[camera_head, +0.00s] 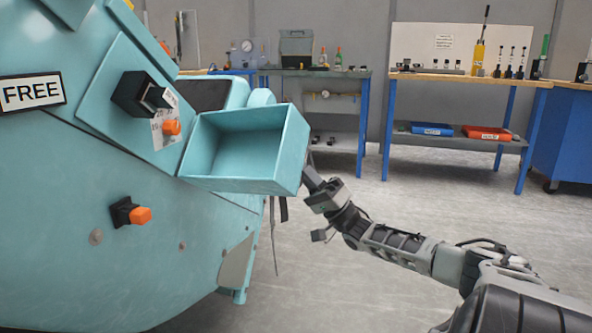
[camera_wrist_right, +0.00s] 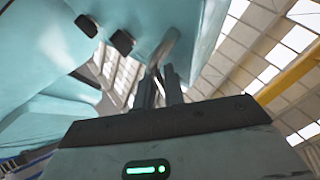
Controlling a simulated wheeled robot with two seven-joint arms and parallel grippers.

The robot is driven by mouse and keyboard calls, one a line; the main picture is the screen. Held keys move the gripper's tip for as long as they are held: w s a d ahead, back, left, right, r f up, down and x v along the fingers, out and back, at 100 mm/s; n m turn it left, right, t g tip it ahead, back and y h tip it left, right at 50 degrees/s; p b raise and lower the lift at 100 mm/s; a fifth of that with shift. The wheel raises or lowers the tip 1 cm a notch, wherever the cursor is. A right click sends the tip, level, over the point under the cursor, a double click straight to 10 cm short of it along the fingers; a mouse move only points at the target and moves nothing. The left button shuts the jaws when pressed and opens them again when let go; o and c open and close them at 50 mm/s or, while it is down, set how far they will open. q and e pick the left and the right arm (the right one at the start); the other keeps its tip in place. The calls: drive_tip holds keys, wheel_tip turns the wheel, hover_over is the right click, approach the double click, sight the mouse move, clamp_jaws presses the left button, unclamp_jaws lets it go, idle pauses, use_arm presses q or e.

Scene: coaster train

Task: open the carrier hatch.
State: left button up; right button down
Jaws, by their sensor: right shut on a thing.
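The teal carrier (camera_head: 60,200) fills the left of the head view, with a FREE label on it. A teal open-faced box part (camera_head: 285,165), which looks like the hatch, juts out from its right side; its hollow faces me. My right gripper (camera_head: 312,180) is at the lower right corner of this part. In the right wrist view its fingers (camera_wrist_right: 160,85) are shut on a thin, pale grey bar (camera_wrist_right: 166,47) beside a large teal surface. The fingertips and the bar are hidden in the head view. My left gripper is not in view.
A dark strap (camera_head: 273,235) hangs below the box part. Workbenches (camera_head: 450,80) stand along the back wall. The grey floor (camera_head: 400,205) between is clear.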

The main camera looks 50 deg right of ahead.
idle(0.3)
drive_tip(key=c, duration=1.8)
unclamp_jaws()
drive_tip(key=shift+o, duration=0.2)
